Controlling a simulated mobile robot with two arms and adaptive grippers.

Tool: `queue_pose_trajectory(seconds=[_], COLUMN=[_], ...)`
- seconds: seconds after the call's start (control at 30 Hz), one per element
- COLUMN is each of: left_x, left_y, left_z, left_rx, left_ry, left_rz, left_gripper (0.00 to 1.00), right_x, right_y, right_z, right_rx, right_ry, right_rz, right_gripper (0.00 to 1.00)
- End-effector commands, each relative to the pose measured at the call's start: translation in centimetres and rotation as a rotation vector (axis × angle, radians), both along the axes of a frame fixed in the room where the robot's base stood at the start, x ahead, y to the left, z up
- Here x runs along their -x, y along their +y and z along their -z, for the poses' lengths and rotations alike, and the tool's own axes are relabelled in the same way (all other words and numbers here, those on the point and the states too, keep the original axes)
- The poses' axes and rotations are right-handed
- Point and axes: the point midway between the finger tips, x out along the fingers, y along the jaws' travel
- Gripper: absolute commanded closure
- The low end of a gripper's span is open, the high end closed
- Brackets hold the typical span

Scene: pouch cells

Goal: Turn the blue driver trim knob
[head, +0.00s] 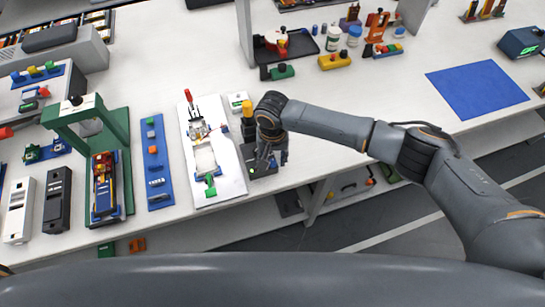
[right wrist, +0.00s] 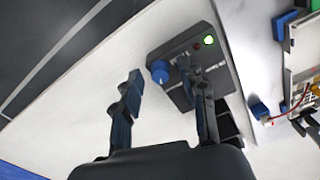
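The blue trim knob (right wrist: 160,72) sits on the end of a dark driver box (right wrist: 172,46) in the right wrist view. The box also shows in the head view (head: 254,170), partly hidden by my right gripper. My right gripper (right wrist: 163,98) is open, its two fingers pointing toward the box. The knob appears between the finger lines, near the fingertips; I cannot tell if either finger touches it. The right finger overlaps part of the box. In the head view my right gripper (head: 266,155) is over the box. My left gripper is not in view.
A lit green lamp (right wrist: 209,40) and a red button are on the box. Left of it in the head view is a white board (head: 228,177) with a clamp fixture. The table's front edge is near. A blue mat (head: 476,90) lies right.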

Motion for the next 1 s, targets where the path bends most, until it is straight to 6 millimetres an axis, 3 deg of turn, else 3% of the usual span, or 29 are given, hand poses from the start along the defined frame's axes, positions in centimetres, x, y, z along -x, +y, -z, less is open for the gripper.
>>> queue_pose_trajectory(seconds=[0.37, 0.8, 1.0], left_x=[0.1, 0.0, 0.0], left_y=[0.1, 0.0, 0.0], left_z=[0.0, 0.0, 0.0], left_rx=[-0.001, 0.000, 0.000], left_ry=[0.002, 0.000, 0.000], left_rz=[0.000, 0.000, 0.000], left_gripper=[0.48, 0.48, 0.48], right_x=[0.0, -0.1, 0.0], right_y=[0.0, 0.0, 0.0], right_z=[-0.9, -9.5, -11.6], right_rx=[-0.001, -0.001, 0.000], right_ry=[0.000, -0.002, 0.000], right_rz=[-0.002, -0.002, -0.001], right_gripper=[0.57, 0.57, 0.57])
